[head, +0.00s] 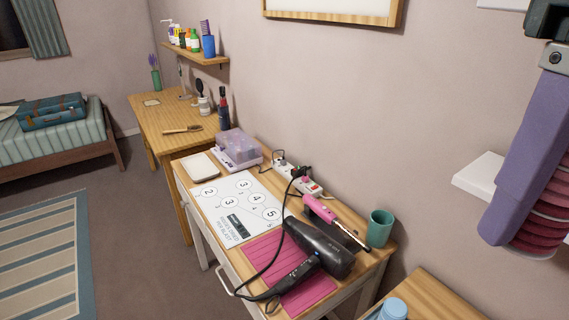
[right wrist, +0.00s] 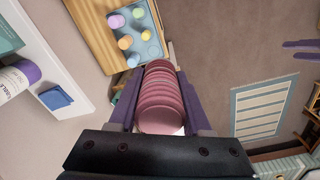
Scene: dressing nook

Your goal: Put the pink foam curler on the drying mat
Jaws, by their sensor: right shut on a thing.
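My right gripper (head: 530,232) shows at the upper right of the head view, in the air. Its purple fingers are shut on a ribbed, dusky-pink cylinder (head: 547,205), which looks like the pink foam curler. The right wrist view shows the curler (right wrist: 160,97) between both fingers, clear of any surface. A pink ridged mat (head: 262,252) lies on the near table, partly under the black hair dryer. The right wrist view shows a grey-blue mat or tray (right wrist: 155,50) bearing several coloured pieces; I cannot tell which is the drying mat. My left gripper (right wrist: 300,49) appears there with fingers apart, empty.
The black hair dryer (head: 318,248) and its cord cross the pink mat. A pink-handled tool (head: 320,208), a green cup (head: 380,228) and a power strip (head: 300,180) stand behind. A white shelf (head: 480,175) juts from the wall beside my right gripper.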

